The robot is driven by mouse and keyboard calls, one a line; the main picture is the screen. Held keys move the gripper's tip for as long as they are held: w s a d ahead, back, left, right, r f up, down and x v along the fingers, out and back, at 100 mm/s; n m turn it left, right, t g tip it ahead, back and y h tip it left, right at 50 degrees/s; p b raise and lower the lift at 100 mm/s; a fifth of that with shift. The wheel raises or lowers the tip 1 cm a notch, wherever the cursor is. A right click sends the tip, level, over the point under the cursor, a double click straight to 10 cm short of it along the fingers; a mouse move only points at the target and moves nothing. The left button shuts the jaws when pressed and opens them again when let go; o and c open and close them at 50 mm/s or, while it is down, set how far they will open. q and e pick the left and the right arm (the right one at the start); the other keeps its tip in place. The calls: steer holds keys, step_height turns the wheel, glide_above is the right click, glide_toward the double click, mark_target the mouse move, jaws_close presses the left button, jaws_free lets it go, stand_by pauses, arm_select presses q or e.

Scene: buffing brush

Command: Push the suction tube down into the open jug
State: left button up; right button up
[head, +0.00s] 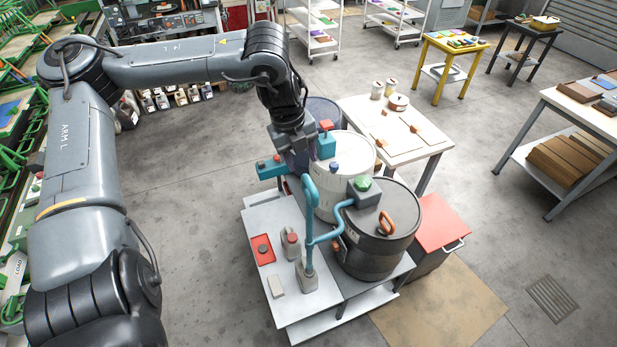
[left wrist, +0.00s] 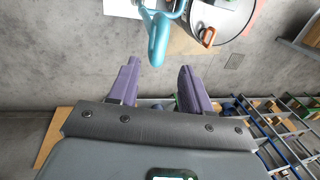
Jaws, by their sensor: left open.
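The teal suction tube (head: 309,222) stands upright near the front of the white-topped bench, bent over at its top. Its lower end meets a small grey jug (head: 309,279); how deep it sits inside, I cannot tell. My left gripper (head: 297,160) is behind and above the tube's bent top, pointing down, with its fingers partly hidden. In the left wrist view the purple fingers (left wrist: 158,78) are spread with nothing between them. The tube's bend (left wrist: 157,42) shows just beyond them, apart from both. My right gripper is out of view.
A dark drum (head: 375,254) with an orange handle and a white drum (head: 352,153) stand right of the tube. A red tray (head: 262,249) and a small red-capped grey bottle (head: 291,243) are on the bench (head: 262,214) left of it. Teal fittings with red knobs (head: 270,168) flank my gripper.

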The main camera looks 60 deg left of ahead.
mark_target(308, 181)
arm_select(q)
steer(key=shift+w+d+f+p, duration=0.15)
steer(key=shift+w+f, duration=0.15)
steer(key=shift+f, duration=1.1)
steer(key=shift+w+a+f+p, duration=0.15)
steer(key=shift+w+f, duration=0.15)
steer(key=shift+f, duration=1.05)
steer(key=shift+w+d+f+p, duration=0.15)
steer(key=shift+w+f, duration=0.15)
steer(key=shift+f, duration=1.1)
steer(key=shift+c, duration=0.3)
jaws_close()
